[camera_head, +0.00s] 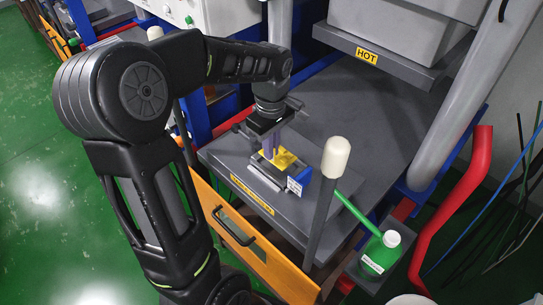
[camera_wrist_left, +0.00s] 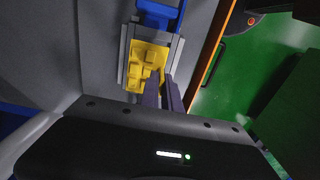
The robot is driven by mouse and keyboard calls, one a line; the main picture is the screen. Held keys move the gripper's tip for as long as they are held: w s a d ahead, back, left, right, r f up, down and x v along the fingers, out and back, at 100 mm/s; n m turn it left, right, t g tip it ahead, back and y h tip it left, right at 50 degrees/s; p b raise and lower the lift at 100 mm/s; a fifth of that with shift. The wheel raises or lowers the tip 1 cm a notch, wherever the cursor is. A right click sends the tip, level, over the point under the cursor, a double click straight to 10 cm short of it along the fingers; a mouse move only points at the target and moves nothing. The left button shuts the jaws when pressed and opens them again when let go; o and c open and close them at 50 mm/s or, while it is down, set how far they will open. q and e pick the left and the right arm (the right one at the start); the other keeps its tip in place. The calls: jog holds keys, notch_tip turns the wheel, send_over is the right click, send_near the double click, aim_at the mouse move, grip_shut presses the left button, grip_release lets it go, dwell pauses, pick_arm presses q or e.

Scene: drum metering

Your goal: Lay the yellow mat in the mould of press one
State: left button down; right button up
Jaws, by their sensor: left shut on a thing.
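The yellow mat (camera_head: 285,158) is at the grey mould (camera_head: 264,175) on the grey press table. In the left wrist view the mat (camera_wrist_left: 146,62) has raised blocks on it and lies over the mould (camera_wrist_left: 124,72), within its grey sides. I cannot tell whether it is fully seated. My left gripper (camera_head: 270,153) points down at the mat and is shut on its near edge; the fingertips (camera_wrist_left: 163,84) also show in the left wrist view. A blue handle (camera_wrist_left: 158,14) is at the mould's far end in that view. My right gripper is not in view.
A grey upper block with a HOT label (camera_head: 367,56) hangs above the table's back. A white-capped post (camera_head: 335,158) stands at the front. A green bottle (camera_head: 382,252) stands at lower right by a red pipe (camera_head: 455,205). The table (camera_head: 355,125) behind the mould is clear.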

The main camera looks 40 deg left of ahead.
pick_arm(q)
notch_tip(320, 180, down, 3)
jog(key=shift+s+f+p, duration=0.1)
jog(key=shift+f+p, duration=0.05)
jog(key=shift+p, duration=0.15)
jog(key=shift+f, duration=0.2)
jog(key=shift+f, duration=0.2)
jog(key=c, duration=1.6)
grip_release()
jog(key=shift+r, duration=0.15)
